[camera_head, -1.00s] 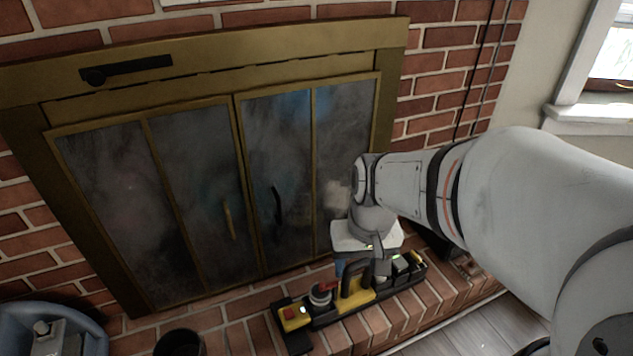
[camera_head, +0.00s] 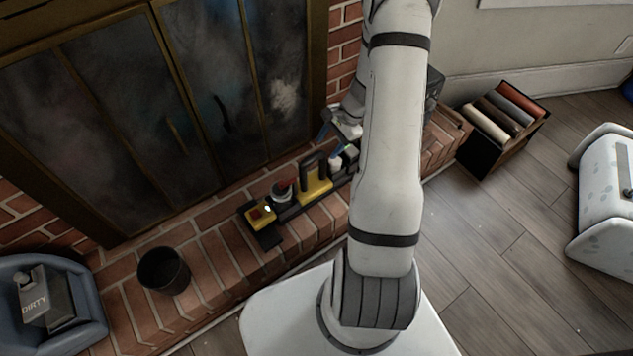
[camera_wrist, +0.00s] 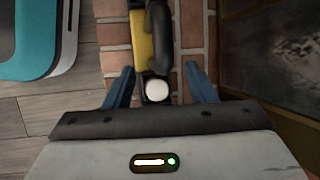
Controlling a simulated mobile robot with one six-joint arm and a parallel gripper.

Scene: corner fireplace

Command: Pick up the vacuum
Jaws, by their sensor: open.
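A long black and yellow device with a raised handle, which I take for the vacuum (camera_head: 315,189), lies on the brick hearth in front of the fireplace doors. Its right end is hidden behind my arm in the head view. In the wrist view its yellow body (camera_wrist: 139,42) and black handle run up from between my fingers, with a round white part just between the fingertips. My gripper (camera_wrist: 161,82) is open, its two blue fingers on either side of the device. I see no clear contact. In the head view my gripper is partly hidden by my arm.
The fireplace doors (camera_head: 205,90) stand close behind the device. A dark round pot (camera_head: 163,271) and a blue bin (camera_head: 45,300) holding a box marked "DIRTY" are at the left. A crate of rolled items (camera_head: 503,115) stands at right on the wooden floor (camera_head: 480,260).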

